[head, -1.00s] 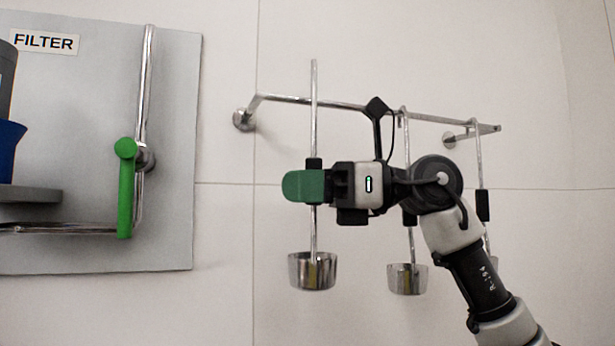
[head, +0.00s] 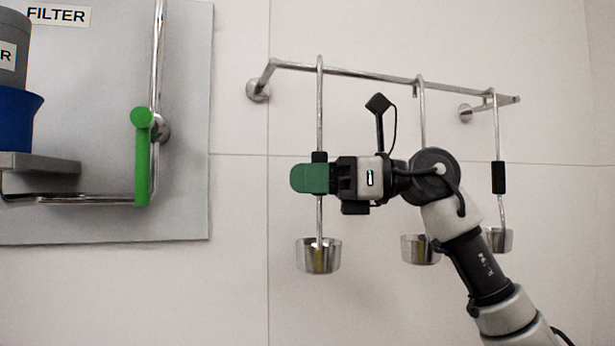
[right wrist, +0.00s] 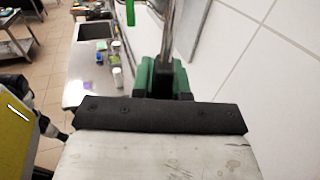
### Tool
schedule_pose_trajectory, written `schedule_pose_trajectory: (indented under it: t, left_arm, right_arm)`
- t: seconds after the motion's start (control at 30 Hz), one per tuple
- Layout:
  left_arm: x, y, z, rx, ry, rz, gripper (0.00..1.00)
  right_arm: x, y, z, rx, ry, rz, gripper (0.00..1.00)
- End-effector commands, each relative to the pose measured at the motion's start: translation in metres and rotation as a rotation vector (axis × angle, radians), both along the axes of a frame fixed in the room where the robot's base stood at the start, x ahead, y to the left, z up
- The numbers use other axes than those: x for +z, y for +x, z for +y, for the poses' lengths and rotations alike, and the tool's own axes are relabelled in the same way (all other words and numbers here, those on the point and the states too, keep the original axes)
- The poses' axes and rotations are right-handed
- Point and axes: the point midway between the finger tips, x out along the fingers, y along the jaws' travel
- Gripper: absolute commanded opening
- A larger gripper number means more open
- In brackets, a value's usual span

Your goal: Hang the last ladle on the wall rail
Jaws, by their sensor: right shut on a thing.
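The ladle (head: 319,255) hangs upright with its cup down, at the left part of the wall rail (head: 350,71). My right gripper (head: 315,178) is shut on its handle at the dark grip. The top of the handle meets the rail in the head view; whether the hook bears on it I cannot tell. In the right wrist view the handle (right wrist: 171,30) rises from between the green fingers. Two other ladles hang farther right, the middle ladle (head: 421,250) partly behind my arm and the right ladle (head: 499,177). My left gripper is not in view.
A grey panel (head: 190,215) with a green-handled valve (head: 142,160) and a blue container (head: 18,118) is at the left. The right wrist view shows a counter (right wrist: 88,62) with a sink. The wall below the ladles is clear.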

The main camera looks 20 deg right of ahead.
Motion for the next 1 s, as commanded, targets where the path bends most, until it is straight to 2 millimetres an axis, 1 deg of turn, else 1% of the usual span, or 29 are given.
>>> schedule_pose_trajectory:
  t: [0.2,0.23,0.4,0.67,0.77,0.87,1.0]
  left_arm:
    - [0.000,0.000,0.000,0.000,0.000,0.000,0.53]
    - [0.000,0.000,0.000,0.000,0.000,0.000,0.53]
    - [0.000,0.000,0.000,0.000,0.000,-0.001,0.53]
    - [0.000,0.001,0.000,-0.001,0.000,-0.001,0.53]
    - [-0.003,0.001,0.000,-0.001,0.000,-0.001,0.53]
    - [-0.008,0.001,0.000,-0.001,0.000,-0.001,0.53]
    - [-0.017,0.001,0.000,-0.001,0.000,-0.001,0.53]
  right_arm:
    - [0.001,0.000,0.000,0.000,0.002,-0.002,0.00]
    - [0.001,0.000,0.000,0.000,0.002,-0.002,0.19]
    - [0.001,0.000,0.000,0.000,0.001,-0.001,0.44]
    - [0.000,0.000,-0.001,-0.001,-0.001,0.001,0.44]
    - [-0.001,-0.002,-0.006,-0.002,0.001,0.001,0.44]
    - [-0.002,-0.006,-0.020,-0.004,0.002,-0.001,0.44]
    - [-0.002,-0.015,-0.048,-0.005,0.002,-0.003,0.44]
